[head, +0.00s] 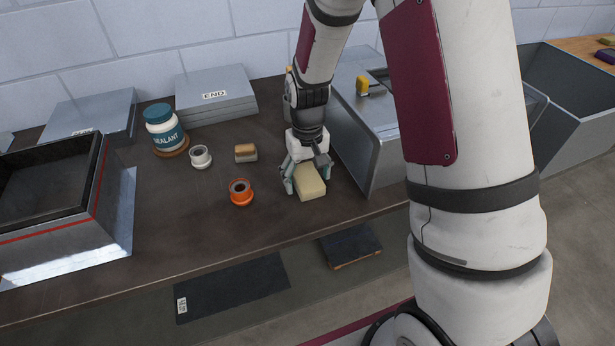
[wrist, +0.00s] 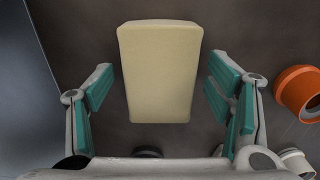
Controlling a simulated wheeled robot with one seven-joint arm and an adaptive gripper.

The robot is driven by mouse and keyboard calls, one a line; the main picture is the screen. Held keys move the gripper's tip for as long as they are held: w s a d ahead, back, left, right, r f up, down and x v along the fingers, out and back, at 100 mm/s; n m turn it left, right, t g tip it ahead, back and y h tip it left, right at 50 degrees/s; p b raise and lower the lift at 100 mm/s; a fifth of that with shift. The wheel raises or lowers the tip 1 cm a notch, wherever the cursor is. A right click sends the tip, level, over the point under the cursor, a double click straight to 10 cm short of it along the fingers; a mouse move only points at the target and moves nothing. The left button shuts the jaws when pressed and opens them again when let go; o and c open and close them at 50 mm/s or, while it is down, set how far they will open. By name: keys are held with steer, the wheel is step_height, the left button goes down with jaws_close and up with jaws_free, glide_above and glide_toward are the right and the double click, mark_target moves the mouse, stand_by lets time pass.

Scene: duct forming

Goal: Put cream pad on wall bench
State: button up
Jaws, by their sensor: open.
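The cream pad (head: 310,182) is a pale block on the dark wall bench (head: 215,205) in the head view. In the wrist view the cream pad (wrist: 159,70) lies between my two open fingers, with a gap on each side. My gripper (head: 307,180) points down at the pad; its fingers, also in the wrist view (wrist: 160,88), are spread and do not close on it. The pad's underside is hidden, and I cannot tell whether it rests fully on the bench top.
An orange ring-shaped roll (head: 241,192), a white roll (head: 200,157), a brown-and-tan block (head: 246,153) and a sealant jar (head: 163,130) stand to the left. A grey metal duct (head: 355,135) stands close on the right. Bare bench lies in front of the orange roll.

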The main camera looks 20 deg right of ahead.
mark_target(308, 177)
step_height(308, 177, up, 12)
steer(key=s+r+t, duration=0.2)
steer(key=s+r, duration=0.9)
steer(key=s+r+t, duration=0.1)
steer(key=s+r, duration=0.1)
steer(key=s, duration=1.2)
steer(key=shift+d+r+t, duration=0.15)
steer(key=shift+r+t, duration=0.25)
steer(key=shift+s, duration=0.1)
